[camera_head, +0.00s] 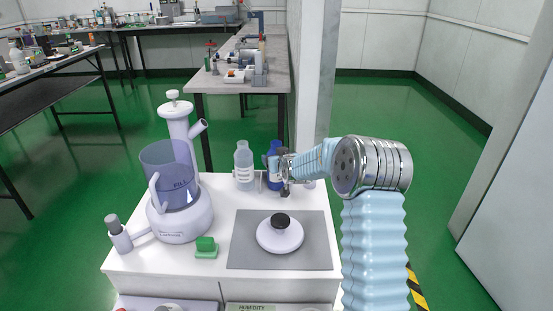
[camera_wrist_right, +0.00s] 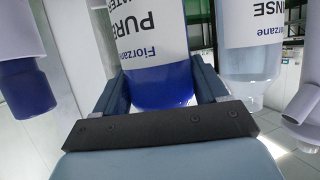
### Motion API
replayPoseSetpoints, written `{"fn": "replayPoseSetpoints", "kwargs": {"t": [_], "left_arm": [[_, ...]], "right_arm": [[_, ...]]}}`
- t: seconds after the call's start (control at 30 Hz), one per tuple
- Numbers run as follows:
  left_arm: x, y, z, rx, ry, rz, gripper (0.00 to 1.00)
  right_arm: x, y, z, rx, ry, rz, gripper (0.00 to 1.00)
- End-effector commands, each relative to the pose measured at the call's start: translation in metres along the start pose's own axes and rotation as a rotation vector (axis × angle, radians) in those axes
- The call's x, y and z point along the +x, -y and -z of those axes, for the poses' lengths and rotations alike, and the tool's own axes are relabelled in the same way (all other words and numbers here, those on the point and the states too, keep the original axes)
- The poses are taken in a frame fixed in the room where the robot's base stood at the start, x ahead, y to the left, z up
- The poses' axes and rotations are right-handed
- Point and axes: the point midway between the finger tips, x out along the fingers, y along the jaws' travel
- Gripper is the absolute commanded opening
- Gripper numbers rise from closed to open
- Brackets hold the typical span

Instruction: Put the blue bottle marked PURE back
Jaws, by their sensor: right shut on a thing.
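The blue bottle marked PURE (camera_head: 274,163) is at the back of the white cabinet top, partly hidden by my right gripper (camera_head: 284,170). In the right wrist view the bottle (camera_wrist_right: 150,40) appears upside down, with a white label reading PURE and Fiorzane. My right gripper (camera_wrist_right: 165,95) is shut on it, one finger on each side. I cannot tell whether its base touches the cabinet top. A paler bottle (camera_head: 244,166) stands just left of it, and its label ending in NSE shows in the wrist view (camera_wrist_right: 252,50). My left gripper is not in view.
A white device with a tinted blue jug (camera_head: 170,175) stands on the left of the cabinet top (camera_head: 222,222). A grey mat (camera_head: 245,252) holds a round white piece with a black knob (camera_head: 280,222). A small green block (camera_head: 206,247) lies in front.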

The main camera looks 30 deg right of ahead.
Motion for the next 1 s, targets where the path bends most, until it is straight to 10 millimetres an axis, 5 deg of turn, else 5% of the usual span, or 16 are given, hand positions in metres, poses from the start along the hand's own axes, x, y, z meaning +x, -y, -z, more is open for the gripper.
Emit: {"fn": "replayPoseSetpoints", "kwargs": {"t": [0.03, 0.07, 0.2, 0.57, 1.0], "left_arm": [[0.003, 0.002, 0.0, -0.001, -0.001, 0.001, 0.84], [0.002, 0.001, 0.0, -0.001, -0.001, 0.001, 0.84], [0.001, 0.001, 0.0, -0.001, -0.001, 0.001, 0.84], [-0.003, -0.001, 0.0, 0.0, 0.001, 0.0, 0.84], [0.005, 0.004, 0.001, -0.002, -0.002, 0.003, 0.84]], "right_arm": [[0.001, 0.0, -0.002, 0.0, -0.002, 0.0, 0.21], [0.001, 0.0, -0.001, 0.0, 0.0, 0.0, 0.77], [0.0, 0.0, -0.001, 0.0, 0.0, 0.0, 0.98], [-0.002, 0.0, 0.003, 0.0, 0.0, 0.0, 0.98], [-0.092, 0.0, 0.001, 0.002, -0.001, 0.0, 0.98]]}}
